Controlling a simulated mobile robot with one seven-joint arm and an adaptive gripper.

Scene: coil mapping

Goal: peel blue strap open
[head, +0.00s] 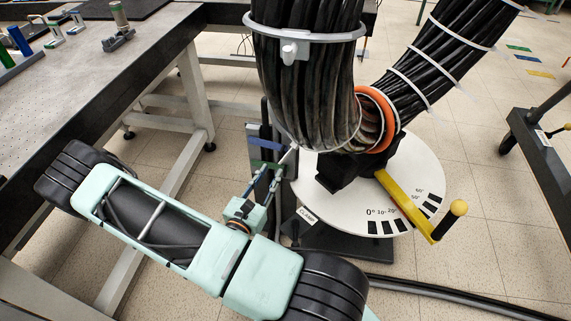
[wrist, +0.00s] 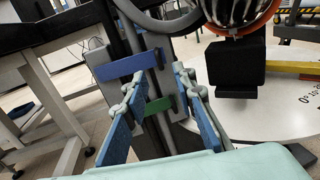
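The blue strap (wrist: 127,66) is a flat band across the dark upright stand (head: 257,152) in the wrist view. It also shows in the head view (head: 264,143). A shorter green strap (wrist: 158,106) lies below it, partly framed by my fingers. My gripper (wrist: 160,84) is open and empty, its two fingers spread apart. The blue strap's right end is close to the fingertips; I cannot tell whether they touch. In the head view my gripper (head: 272,172) is in front of the stand, close to the green strap.
A thick black cable coil (head: 305,80) hangs above a white round dial plate (head: 420,185), with an orange ring (head: 388,113) around it. A yellow lever (head: 405,203) crosses the plate. A workbench (head: 120,70) stands left. Floor cables (head: 470,295) run at lower right.

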